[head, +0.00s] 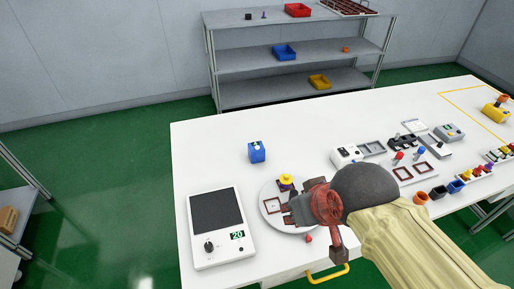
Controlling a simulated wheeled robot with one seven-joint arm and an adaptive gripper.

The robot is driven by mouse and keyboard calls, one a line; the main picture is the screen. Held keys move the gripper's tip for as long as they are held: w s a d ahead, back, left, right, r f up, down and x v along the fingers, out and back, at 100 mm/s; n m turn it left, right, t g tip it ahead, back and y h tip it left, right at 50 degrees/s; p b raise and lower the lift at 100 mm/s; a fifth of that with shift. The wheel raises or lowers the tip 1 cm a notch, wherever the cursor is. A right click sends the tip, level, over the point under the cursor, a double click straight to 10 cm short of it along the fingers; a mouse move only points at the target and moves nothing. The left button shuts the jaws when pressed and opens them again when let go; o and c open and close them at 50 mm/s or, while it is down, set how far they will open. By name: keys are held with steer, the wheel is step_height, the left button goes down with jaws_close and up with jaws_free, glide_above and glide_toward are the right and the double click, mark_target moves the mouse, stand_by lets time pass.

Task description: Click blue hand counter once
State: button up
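The blue hand counter (257,154) is a small blue block with a white and dark patch on top. It stands upright on the white table (215,145), near its back left part. My gripper (290,211) is over the round grey plate (268,190), to the lower right of the blue counter and apart from it. Its dark fingers point left. The view is too small to show whether they are open or shut. My wrist and sleeved arm hide part of the table on the right.
A white device with a dark panel (215,212) and a green number display lies at the left front. A yellow item (286,180) is on the plate, close to my gripper. Several small devices and pots crowd the right side. The table around the blue counter is clear.

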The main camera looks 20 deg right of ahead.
steer(key=c, duration=0.3)
